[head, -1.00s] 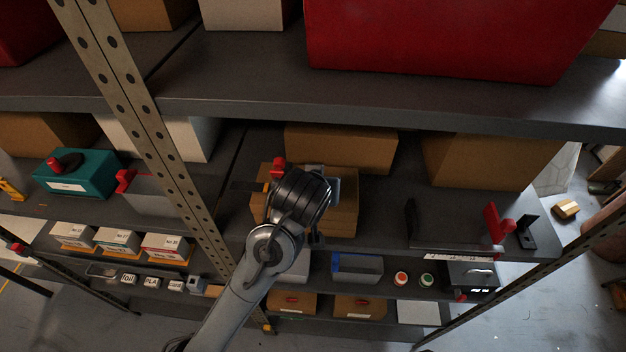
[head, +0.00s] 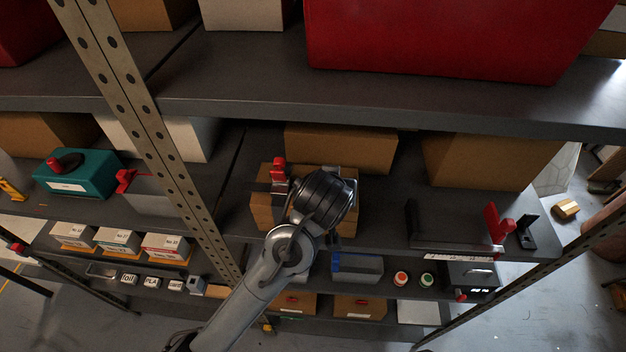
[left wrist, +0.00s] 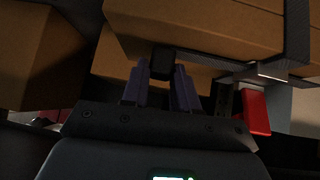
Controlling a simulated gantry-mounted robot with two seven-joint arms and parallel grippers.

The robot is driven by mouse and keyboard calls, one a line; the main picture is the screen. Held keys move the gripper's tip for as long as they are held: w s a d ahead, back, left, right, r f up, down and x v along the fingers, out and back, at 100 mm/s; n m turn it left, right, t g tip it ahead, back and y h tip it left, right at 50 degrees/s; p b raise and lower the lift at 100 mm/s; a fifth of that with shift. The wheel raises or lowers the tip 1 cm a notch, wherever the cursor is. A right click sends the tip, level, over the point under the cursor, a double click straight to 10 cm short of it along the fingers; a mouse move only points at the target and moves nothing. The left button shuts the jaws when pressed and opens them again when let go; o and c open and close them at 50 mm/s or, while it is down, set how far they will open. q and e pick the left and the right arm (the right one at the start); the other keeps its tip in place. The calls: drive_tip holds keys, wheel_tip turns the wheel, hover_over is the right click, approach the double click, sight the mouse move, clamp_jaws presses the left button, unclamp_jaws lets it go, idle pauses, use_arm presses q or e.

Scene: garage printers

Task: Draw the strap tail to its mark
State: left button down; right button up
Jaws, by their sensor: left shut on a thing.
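A cardboard box (head: 262,207) on the middle shelf carries a strap with a metal buckle (head: 281,187) and a red lever (head: 278,170). My left arm's wrist covers much of the box in the head view. In the left wrist view, my left gripper (left wrist: 161,80) is shut on a black end piece, apparently the strap tail (left wrist: 163,62), in front of the box. There the dark strap (left wrist: 297,35) crosses the box, with the buckle (left wrist: 262,73) and red lever (left wrist: 254,110) to the right. The mark and the tail's run to the buckle cannot be made out. My right gripper is not in view.
A steel upright (head: 150,145) stands left of the box. The upper shelf (head: 380,102) with a red case (head: 450,35) hangs above. Another carton (head: 340,148) is behind, and a black holder with a red handle (head: 493,222) stands to the right. Below is a grey-blue bin (head: 357,268).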

use_arm(q)
drive_tip(key=shift+s+d, duration=0.1)
drive_tip(key=shift+d, duration=1.25)
drive_tip(key=c, duration=0.8)
unclamp_jaws()
